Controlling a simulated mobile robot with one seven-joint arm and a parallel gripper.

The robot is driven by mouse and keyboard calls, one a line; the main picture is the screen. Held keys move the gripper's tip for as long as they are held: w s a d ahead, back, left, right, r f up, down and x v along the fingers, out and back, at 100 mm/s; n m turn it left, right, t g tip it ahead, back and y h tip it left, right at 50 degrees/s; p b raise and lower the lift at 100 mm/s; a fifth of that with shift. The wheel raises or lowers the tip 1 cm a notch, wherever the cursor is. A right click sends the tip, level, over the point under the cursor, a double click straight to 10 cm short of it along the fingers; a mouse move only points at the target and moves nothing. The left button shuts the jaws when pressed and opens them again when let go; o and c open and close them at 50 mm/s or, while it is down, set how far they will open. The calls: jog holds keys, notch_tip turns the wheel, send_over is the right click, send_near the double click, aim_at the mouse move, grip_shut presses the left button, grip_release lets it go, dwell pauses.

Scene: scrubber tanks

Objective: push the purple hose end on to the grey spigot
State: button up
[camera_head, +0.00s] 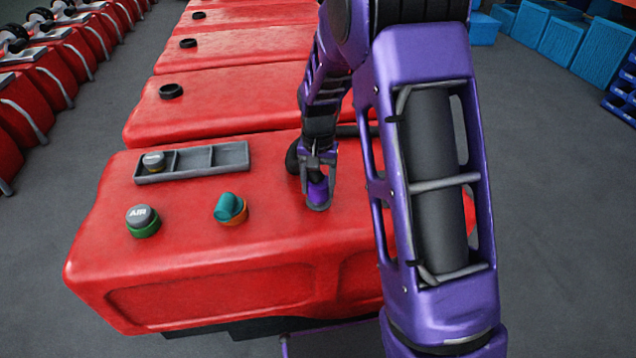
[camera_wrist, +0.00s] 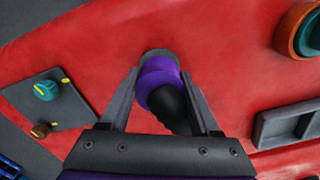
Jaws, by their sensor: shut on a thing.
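The purple hose end (camera_wrist: 160,72) is between the two fingers of my gripper (camera_wrist: 159,82) in the wrist view, with its black hose (camera_wrist: 172,107) running back towards the wrist. My gripper is shut on it. The grey spigot (camera_wrist: 158,54) shows just past the far end of the purple piece, in line with it. I cannot tell whether the hose end touches or covers part of the spigot. In the head view my gripper (camera_head: 318,198) is low over the red tank (camera_head: 200,265), with the purple hose end (camera_head: 317,191) between its fingers.
On the tank top stand a grey tray (camera_head: 222,159) holding a small capped part (camera_head: 154,161), an AIR knob (camera_head: 142,219) on a green base, and a teal knob (camera_head: 228,206) on an orange base. A grey panel (camera_wrist: 72,112) with two knobs lies left in the wrist view.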

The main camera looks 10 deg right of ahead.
jog(key=shift+f, duration=0.8)
jog(key=o, duration=1.4)
jog(key=shift+o, duration=0.4)
notch_tip(320, 180, up, 8)
jog(key=p, duration=0.6)
jog(key=shift+r, duration=0.25)
